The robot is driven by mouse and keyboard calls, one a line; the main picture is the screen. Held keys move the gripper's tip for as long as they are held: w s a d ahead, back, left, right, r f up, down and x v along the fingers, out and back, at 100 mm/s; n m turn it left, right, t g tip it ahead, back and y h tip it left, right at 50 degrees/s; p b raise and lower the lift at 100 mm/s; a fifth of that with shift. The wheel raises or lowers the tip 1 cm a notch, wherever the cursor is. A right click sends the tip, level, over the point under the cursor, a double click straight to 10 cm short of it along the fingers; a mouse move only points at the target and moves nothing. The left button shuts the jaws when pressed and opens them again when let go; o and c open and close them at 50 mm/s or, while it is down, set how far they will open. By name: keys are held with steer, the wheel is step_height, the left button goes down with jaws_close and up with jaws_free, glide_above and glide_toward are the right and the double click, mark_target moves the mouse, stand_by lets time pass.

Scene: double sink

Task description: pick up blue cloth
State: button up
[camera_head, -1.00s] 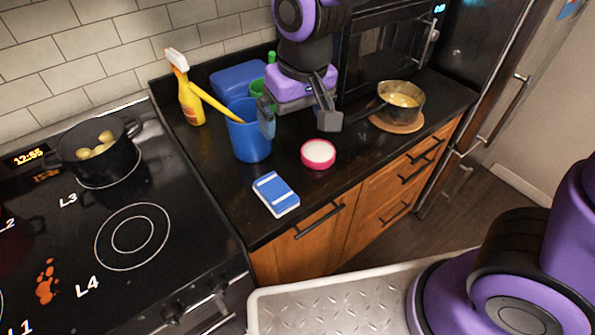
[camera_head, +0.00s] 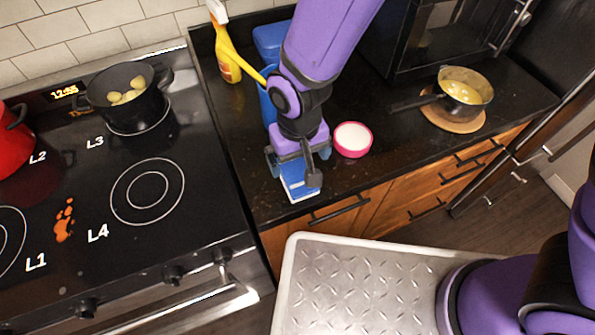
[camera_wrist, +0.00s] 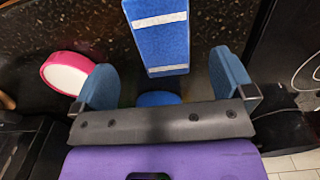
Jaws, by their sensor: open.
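The blue cloth (camera_head: 298,182), a folded blue rectangle with white stripes, lies on the dark counter near its front edge. In the wrist view the cloth (camera_wrist: 160,45) extends up from between the fingers. My gripper (camera_head: 293,175) is over the cloth and hides part of it in the head view. In the wrist view my gripper (camera_wrist: 165,85) is open, with one blue finger pad on each side of the cloth and a gap on both sides. I cannot tell the exact height of the fingers above the counter.
A pink-rimmed white round container (camera_head: 352,139) stands close right of my gripper. Behind are a yellow spray bottle (camera_head: 222,45) and a blue cup (camera_head: 266,100), partly hidden by my arm. A saucepan (camera_head: 462,92) sits at the right. The stove (camera_head: 90,220) with a black pot (camera_head: 125,97) is left.

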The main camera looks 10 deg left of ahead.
mark_target(296, 171)
steer(key=shift+w+a+f, duration=0.1)
steer(key=shift+a+f, duration=0.05)
steer(key=shift+f, duration=1.35)
steer(key=shift+a+f, duration=0.15)
steer(key=shift+f, duration=1.3)
steer(key=c, duration=1.1)
steer(key=shift+r, duration=0.2)
